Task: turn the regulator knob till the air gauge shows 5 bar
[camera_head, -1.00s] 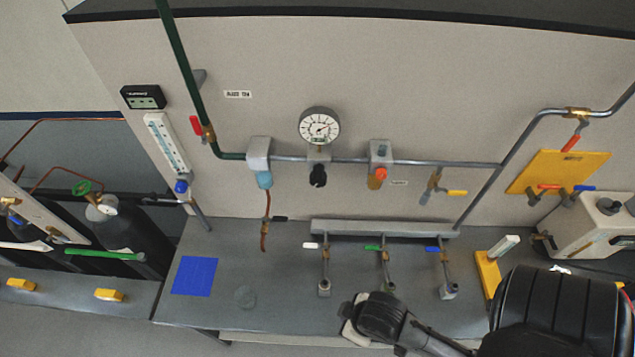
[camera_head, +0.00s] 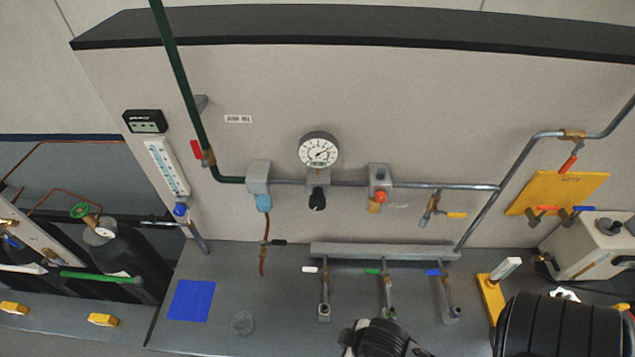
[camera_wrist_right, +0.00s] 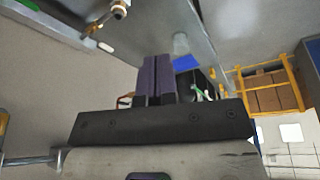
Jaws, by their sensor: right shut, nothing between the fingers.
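The round white air gauge (camera_head: 318,150) is on the wall panel, above a grey regulator block on the pipe. Its dark needle points to the right, but the figures are too small to read. The black regulator knob (camera_head: 317,200) hangs under the block, with nothing touching it. My right gripper (camera_wrist_right: 157,64) is shut and empty in the right wrist view, its two purple fingers side by side. The knob and gauge do not show in that view. In the head view, part of my right arm is at the lower edge, well below the knob. My left gripper is not in view.
A grey block with an orange knob (camera_head: 376,201) is right of the regulator; a filter with a blue bowl (camera_head: 264,203) is left. Below, a grey manifold (camera_head: 385,251) carries several small valves above the bench. The wall directly around the black knob is clear.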

